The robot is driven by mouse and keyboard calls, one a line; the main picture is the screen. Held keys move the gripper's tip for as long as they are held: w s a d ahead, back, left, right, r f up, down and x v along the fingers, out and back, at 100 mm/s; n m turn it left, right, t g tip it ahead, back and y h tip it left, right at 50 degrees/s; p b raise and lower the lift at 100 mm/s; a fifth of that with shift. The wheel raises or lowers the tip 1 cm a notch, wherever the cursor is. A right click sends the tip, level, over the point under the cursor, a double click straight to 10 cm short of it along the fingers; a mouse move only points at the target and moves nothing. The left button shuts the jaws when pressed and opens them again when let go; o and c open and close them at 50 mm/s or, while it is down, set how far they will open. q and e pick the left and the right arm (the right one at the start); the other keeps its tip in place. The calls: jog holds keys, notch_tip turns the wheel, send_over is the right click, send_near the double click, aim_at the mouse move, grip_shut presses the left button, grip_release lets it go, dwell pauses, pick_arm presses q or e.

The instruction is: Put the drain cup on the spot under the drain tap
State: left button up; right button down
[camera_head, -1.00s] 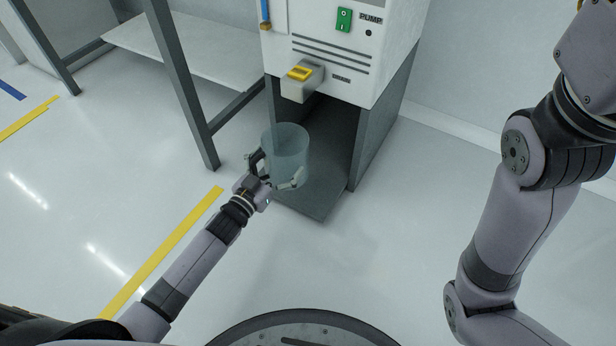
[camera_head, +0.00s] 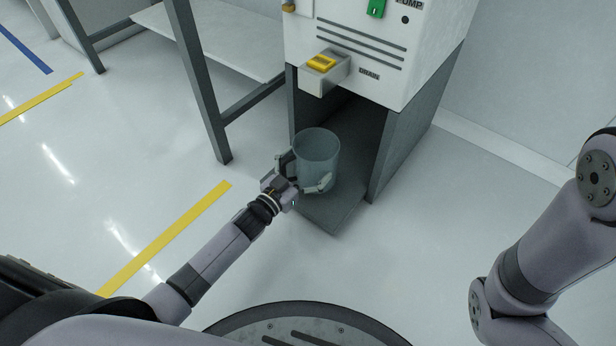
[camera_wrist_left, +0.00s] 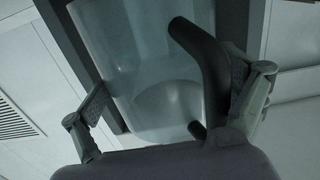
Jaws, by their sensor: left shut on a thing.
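The drain cup (camera_head: 319,153) is a clear, bluish cup, held upright in front of the cabinet opening. My left gripper (camera_head: 305,180) is shut on it, with fingers at its near side. In the left wrist view the cup (camera_wrist_left: 165,105) fills the middle, between the fingers of my left gripper (camera_wrist_left: 168,88), with a dark curved handle (camera_wrist_left: 202,55) in front. The drain tap (camera_head: 322,68), a pale block with a yellow top, juts from the machine above the cup. The grey base plate (camera_head: 335,215) lies below; no marked spot shows. My right gripper is out of view.
The white machine (camera_head: 385,65) stands on a dark grey cabinet with side walls (camera_head: 405,140) around the opening. A grey table leg (camera_head: 200,90) stands close to its left. Yellow floor tape (camera_head: 165,240) runs at left. Floor to the right is clear.

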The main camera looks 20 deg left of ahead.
aim_at(302, 179)
pick_arm(q)
notch_tip(302, 179, down, 3)
jog(key=shift+f+b, duration=0.1)
jog(key=shift+b, duration=0.95)
jog(key=o, duration=1.3)
